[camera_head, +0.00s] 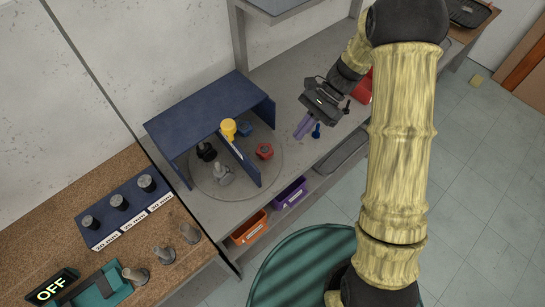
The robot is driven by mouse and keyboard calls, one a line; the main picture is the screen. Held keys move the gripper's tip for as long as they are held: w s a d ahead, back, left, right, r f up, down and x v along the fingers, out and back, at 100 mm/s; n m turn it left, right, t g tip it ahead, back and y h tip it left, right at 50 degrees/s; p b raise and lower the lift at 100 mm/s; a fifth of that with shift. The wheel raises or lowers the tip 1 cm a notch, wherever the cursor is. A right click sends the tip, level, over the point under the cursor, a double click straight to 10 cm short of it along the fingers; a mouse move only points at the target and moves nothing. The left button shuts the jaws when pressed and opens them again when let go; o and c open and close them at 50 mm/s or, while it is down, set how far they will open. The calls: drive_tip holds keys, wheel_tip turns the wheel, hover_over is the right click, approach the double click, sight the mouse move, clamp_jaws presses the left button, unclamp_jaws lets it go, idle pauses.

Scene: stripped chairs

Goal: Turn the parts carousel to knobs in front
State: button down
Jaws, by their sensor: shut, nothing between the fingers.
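The parts carousel (273,172) is a round grey turntable on the bench, partly under a dark blue hood (205,110). A blue upright divider (246,169) stands across it. A red star-shaped knob (264,151) and a blue part (246,130) lie right of the divider. A grey part (222,174) and a black part (206,152) stand to its left. A yellow part (228,127) shows near the divider's back end. The hood hides the carousel's rear. My gripper (301,129) has purple fingers, shut and empty, right of the carousel and apart from it.
A small blue piece (316,131) is beside my fingers. Orange (249,229) and purple (290,194) bins sit below the bench's front edge. At left, a cork-topped bench (165,285) holds a labelled blue block (122,208) with several knobs and an OFF display (52,287).

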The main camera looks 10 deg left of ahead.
drive_tip(key=p+x, duration=0.1)
drive_tip(key=x, duration=0.3)
drive_tip(key=s+a+r+p+x, duration=0.1)
drive_tip(key=p+x, duration=0.1)
drive_tip(key=x, duration=0.2)
drive_tip(key=r+p+x, duration=0.1)
drive_tip(key=x, duration=0.3)
drive_tip(key=shift+s+a+f, duration=0.2)
drive_tip(key=shift+s+a, duration=0.25)
drive_tip(key=shift+a, duration=0.05)
drive_tip(key=shift+f, duration=0.1)
drive_tip(key=shift+s+a, duration=0.1)
drive_tip(key=shift+a, duration=0.05)
